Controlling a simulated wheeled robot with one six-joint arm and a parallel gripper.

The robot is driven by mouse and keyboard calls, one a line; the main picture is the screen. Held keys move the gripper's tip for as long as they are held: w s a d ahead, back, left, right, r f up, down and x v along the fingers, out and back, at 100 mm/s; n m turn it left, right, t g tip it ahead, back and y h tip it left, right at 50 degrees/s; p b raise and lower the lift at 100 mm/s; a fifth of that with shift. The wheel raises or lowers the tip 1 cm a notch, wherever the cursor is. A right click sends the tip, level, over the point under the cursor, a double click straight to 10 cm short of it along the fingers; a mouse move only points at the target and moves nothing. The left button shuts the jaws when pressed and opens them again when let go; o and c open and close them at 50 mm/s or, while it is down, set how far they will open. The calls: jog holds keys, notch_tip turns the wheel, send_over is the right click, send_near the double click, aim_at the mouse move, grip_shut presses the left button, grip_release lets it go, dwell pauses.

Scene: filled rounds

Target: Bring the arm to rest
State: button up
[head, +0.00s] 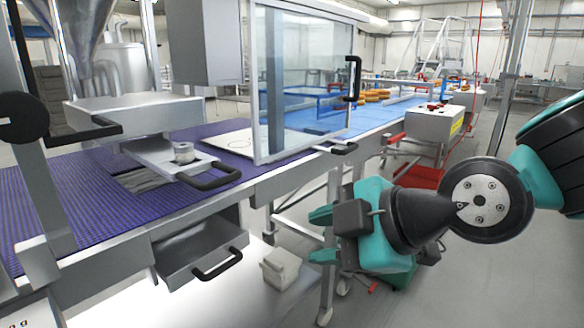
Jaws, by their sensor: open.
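My gripper (322,236) is at the centre right, in front of the conveyor's side frame. Its two teal fingers point left and stand apart, with nothing seen between them. My arm (430,215) reaches in from the right edge, with its dark wrist and round grey joint in view. The gripper looks clear of the conveyor frame, though the exact gap cannot be told.
A conveyor with a purple belt (85,205) runs from the left to a blue section (380,112) with orange rounds (377,94). A glass guard (300,85) stands over it. An open drawer (200,250) juts out below. A white box (281,268) sits low.

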jog(key=s+d+f+m+g+h, duration=0.4)
jog(key=s+d+m+g+h, duration=0.15)
jog(key=s+d+m, duration=0.6)
notch_tip(320, 180, up, 16)
jog(key=a+m+g+p, duration=0.1)
jog(key=m+p, duration=0.1)
jog(key=p, duration=1.3)
jog(key=shift+s+f+p, duration=0.2)
jog(key=shift+f+p, duration=0.05)
jog(key=shift+p, duration=0.05)
